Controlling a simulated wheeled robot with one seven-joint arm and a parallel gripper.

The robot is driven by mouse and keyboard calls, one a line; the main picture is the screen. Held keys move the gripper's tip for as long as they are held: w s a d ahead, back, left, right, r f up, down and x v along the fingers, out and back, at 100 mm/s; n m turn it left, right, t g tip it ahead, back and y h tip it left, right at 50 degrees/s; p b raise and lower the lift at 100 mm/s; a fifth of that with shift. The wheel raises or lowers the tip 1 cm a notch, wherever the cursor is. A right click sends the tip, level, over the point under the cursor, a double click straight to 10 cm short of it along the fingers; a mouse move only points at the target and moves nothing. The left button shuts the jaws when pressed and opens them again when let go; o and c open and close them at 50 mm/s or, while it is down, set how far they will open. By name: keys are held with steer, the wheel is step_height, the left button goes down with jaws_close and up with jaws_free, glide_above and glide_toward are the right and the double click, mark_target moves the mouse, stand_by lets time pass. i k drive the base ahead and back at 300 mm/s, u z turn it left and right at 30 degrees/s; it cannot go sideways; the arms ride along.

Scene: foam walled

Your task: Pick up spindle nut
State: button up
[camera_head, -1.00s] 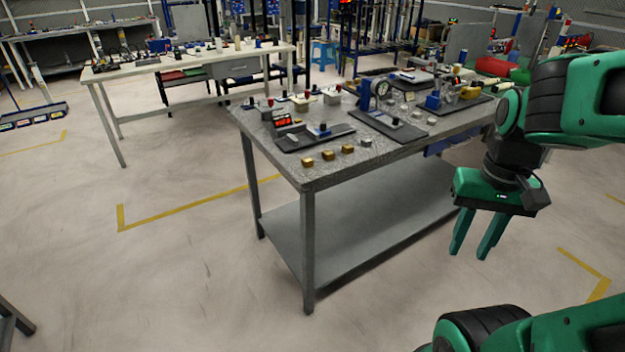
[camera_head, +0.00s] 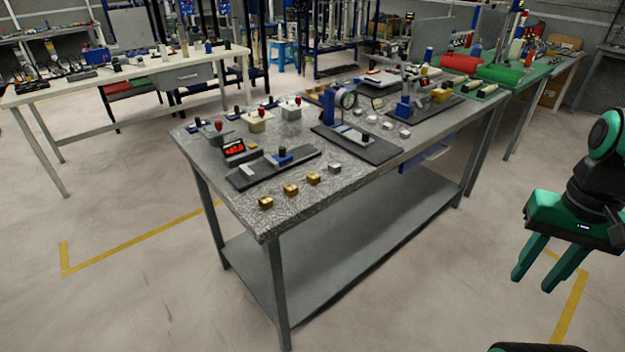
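Small nut-like blocks lie along the near left part of the grey workbench (camera_head: 300,215). They are a brass block (camera_head: 266,203), a second brass block (camera_head: 291,190), a third brass block (camera_head: 313,179) and a silver-grey block (camera_head: 335,168). I cannot tell which of them is the spindle nut. My gripper (camera_head: 532,282) is at the right of the view, off the bench's right side and over the floor. Its two green fingers point down and are apart, with nothing between them.
On the bench stand a red digital display (camera_head: 234,149), a dial gauge stand (camera_head: 348,101) on a dark plate and several silver pieces. A white-topped table (camera_head: 130,72) is behind left. A green-topped bench (camera_head: 540,72) is behind right. The floor in front is clear.

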mark_target(266, 202)
steer(key=z, duration=0.2)
steer(key=i, duration=1)
steer(key=u, duration=0.35)
